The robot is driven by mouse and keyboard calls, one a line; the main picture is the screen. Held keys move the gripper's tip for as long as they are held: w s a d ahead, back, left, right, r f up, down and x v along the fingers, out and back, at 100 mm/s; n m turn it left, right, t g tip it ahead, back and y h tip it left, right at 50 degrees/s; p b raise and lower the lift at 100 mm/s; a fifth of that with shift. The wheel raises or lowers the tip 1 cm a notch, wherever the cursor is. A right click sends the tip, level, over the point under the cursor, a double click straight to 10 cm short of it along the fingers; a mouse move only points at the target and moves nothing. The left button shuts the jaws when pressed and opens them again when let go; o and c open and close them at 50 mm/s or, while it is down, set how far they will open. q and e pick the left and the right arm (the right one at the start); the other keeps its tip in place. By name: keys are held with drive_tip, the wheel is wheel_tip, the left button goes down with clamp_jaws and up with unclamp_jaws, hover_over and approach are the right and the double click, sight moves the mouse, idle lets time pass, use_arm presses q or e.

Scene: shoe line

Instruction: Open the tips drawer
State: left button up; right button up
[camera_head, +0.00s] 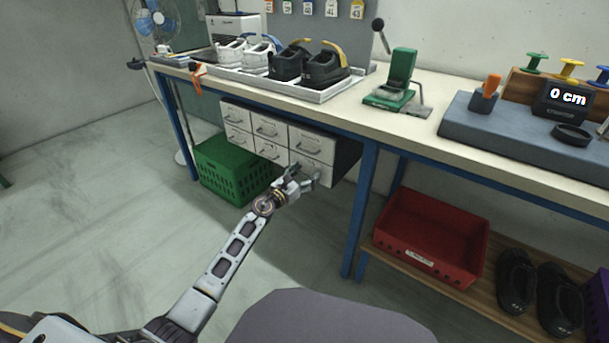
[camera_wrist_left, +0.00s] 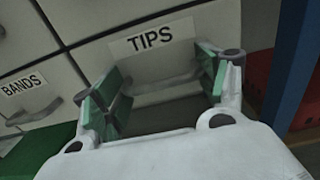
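The drawer block hangs under the bench, with white fronts in two rows. The tips drawer (camera_head: 318,160) is the lower right one, and its front looks flush with the others. In the left wrist view its front reads TIPS (camera_wrist_left: 149,38), with a grey pull handle (camera_wrist_left: 165,82) below the label. My left gripper (camera_head: 306,183) is right at this drawer front. Its green-padded fingers (camera_wrist_left: 160,88) stand apart, one on each side of the handle area. I cannot tell whether they touch the handle. My right gripper is not in view.
The BANDS drawer (camera_wrist_left: 25,85) is left of the tips drawer. A green crate (camera_head: 232,172) stands on the floor below. A blue bench leg (camera_head: 362,205) is close on the right, with a red bin (camera_head: 430,235) beyond it. Shoes stand on a tray (camera_head: 318,95) above.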

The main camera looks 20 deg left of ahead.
use_arm(q)
clamp_jaws()
idle(0.3)
drive_tip(key=shift+s+a, duration=0.1)
